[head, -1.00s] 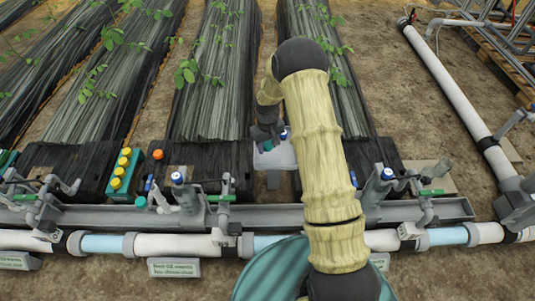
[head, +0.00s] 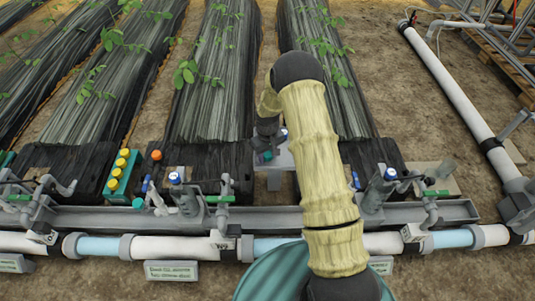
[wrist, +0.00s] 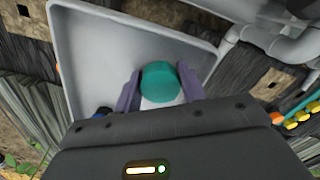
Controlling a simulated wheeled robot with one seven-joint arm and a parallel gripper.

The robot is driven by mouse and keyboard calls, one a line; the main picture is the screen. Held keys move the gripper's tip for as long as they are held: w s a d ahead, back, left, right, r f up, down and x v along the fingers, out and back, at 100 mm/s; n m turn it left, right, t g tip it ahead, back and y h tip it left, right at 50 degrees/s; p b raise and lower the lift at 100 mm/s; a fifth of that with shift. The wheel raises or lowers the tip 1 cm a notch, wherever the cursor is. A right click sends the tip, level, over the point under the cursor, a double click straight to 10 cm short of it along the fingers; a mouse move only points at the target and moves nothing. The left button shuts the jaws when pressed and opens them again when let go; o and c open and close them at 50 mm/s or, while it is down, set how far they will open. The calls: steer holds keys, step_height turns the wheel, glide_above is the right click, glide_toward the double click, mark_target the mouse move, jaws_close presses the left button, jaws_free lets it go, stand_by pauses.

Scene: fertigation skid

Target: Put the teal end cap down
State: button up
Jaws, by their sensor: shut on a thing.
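The teal end cap (wrist: 160,82) is between the two fingers of my gripper (wrist: 160,90), which is shut on it. In the wrist view the cap is over the grey tray (wrist: 85,45); I cannot tell whether it touches the tray floor. In the head view the cap (head: 267,156) shows small under my gripper (head: 266,148), in front of the tray (head: 285,161). My arm hides the right part of the tray there.
A dark blue thing (wrist: 103,112) lies at the tray's near left edge in the wrist view. Grey pipes run along the front.

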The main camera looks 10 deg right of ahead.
steer(key=shift+f, duration=0.25)
